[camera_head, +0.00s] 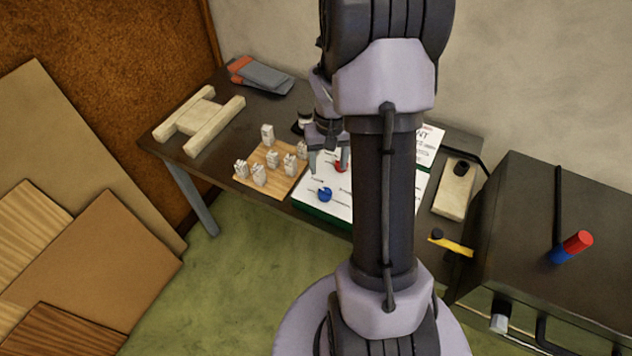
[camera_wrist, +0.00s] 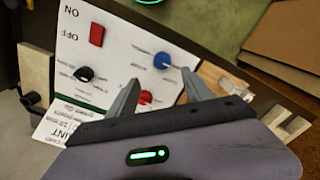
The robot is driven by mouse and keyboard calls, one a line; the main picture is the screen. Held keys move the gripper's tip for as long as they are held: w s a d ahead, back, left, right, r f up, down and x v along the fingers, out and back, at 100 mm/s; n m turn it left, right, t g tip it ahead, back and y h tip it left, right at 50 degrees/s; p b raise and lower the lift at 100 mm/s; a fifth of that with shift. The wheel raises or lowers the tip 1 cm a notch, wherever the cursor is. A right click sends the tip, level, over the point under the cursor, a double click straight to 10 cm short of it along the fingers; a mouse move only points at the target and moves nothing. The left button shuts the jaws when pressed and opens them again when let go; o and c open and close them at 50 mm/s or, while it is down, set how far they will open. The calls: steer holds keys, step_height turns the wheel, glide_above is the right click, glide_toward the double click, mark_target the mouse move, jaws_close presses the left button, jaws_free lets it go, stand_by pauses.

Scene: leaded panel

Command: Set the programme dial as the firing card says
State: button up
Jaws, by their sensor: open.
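A white control panel (camera_head: 312,206) with a green edge lies on the bench, partly hidden by my arm. It carries a blue dial (camera_head: 325,194) and a red dial (camera_head: 341,167). The wrist view shows the panel (camera_wrist: 120,52) with the blue dial (camera_wrist: 161,61), the red dial (camera_wrist: 146,97), a black knob (camera_wrist: 84,74) and a red ON/OFF switch (camera_wrist: 96,34). My gripper (camera_wrist: 160,77) is open and empty above the panel, the red and blue dials showing between its fingers; it also shows in the head view (camera_head: 328,162).
Left of the panel, a wooden board (camera_head: 270,186) holds several small pale pieces. A pale wooden frame (camera_head: 199,118) lies farther left. Right are a pale block (camera_head: 447,204) with a black knob, a yellow lever (camera_head: 452,244) and a dark box (camera_head: 560,215) bearing a red-and-blue cylinder (camera_head: 572,247).

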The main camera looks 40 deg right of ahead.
mark_target(325, 191)
steer(key=f, duration=0.4)
steer(key=f+b, duration=0.1)
steer(key=f, duration=0.3)
steer(key=f+b, duration=0.1)
steer(key=f, duration=0.3)
steer(key=shift+w+a+f, duration=0.1)
steer(key=shift+w+f, duration=0.15)
steer(key=shift+f, duration=0.15)
jaws_close()
